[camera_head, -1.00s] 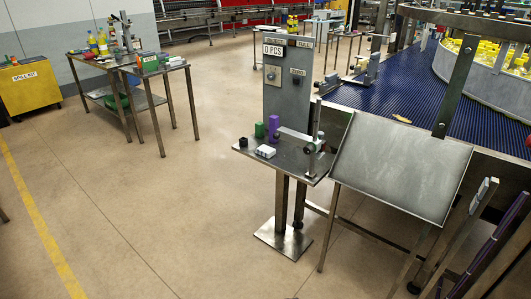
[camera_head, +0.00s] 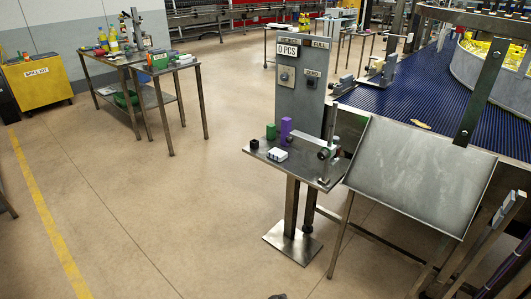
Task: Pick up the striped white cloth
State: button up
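A small white block-like item with dark marks (camera_head: 278,154) lies on the small steel pedestal table (camera_head: 310,172) right of centre. It may be the striped white cloth, but it is too small to tell. Another whitish item (camera_head: 185,59) lies on the steel side table (camera_head: 187,70) at the back left, also unclear. My gripper does not show clearly; only a small dark shape (camera_head: 278,296) touches the bottom edge, and I cannot tell what it is.
On the pedestal table stand a black cube (camera_head: 254,144), a green block (camera_head: 271,131) and a purple block (camera_head: 286,129). A tilted steel panel (camera_head: 418,175) stands right of it, before a blue conveyor (camera_head: 380,112). The floor (camera_head: 150,210) at left and centre is clear.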

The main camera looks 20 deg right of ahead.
aim_at(277, 154)
jog(key=u, duration=0.5)
jog(key=i, duration=0.5)
jog(key=u, duration=0.75)
jog(key=i, duration=2.3)
jog(key=z, duration=1.05)
jog(key=i, duration=0.65)
jog(key=z, duration=0.4)
